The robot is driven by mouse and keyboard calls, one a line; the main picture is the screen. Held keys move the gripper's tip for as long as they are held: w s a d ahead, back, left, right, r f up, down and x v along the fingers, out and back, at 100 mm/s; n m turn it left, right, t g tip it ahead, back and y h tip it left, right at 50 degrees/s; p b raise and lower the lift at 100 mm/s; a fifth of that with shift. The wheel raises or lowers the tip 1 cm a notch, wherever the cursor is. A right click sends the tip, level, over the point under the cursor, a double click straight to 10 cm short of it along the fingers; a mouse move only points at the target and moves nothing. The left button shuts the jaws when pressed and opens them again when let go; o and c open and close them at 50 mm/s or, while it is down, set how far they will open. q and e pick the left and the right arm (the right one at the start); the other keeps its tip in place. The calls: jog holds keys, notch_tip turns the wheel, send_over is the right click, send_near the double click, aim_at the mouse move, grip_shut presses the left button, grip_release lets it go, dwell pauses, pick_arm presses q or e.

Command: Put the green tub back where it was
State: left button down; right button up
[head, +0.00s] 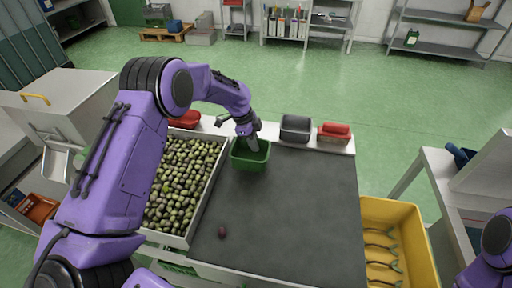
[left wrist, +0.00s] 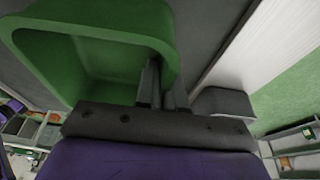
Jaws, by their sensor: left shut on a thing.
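The green tub (head: 250,161) is at the back left of the dark grey table surface (head: 290,205), just in front of the pale back ledge (head: 270,134). My left gripper (head: 251,144) is shut on the tub's wall. In the left wrist view the fingers (left wrist: 162,88) grip the rim of the tub (left wrist: 100,60), whose open inside shows. The tub looks empty where I see into it. I cannot tell whether its bottom touches the surface. My right gripper is out of view; only a part of my right arm shows at the lower right.
On the ledge stand a grey tub (head: 295,128) and a red tub (head: 334,132), right of the green one, and another red tub (head: 186,119) to the left. An olive tray (head: 181,185) lies left. One dark olive (head: 222,232) lies on the surface. A yellow crate (head: 401,215) is right.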

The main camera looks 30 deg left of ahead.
pick_arm(q)
jog(key=shift+w+f, duration=0.25)
jog(key=shift+f, duration=0.1)
jog(key=shift+a+p+x, duration=0.2)
jog(key=shift+p+x, duration=0.7)
jog(key=shift+x, duration=0.3)
jog(key=shift+a+f, duration=0.1)
jog(key=shift+f, duration=0.35)
jog(key=shift+f, duration=0.1)
jog(key=shift+f+b, duration=0.15)
jog(key=shift+b, duration=0.15)
jog(key=c, duration=1.2)
grip_release()
jog(key=shift+c, duration=0.2)
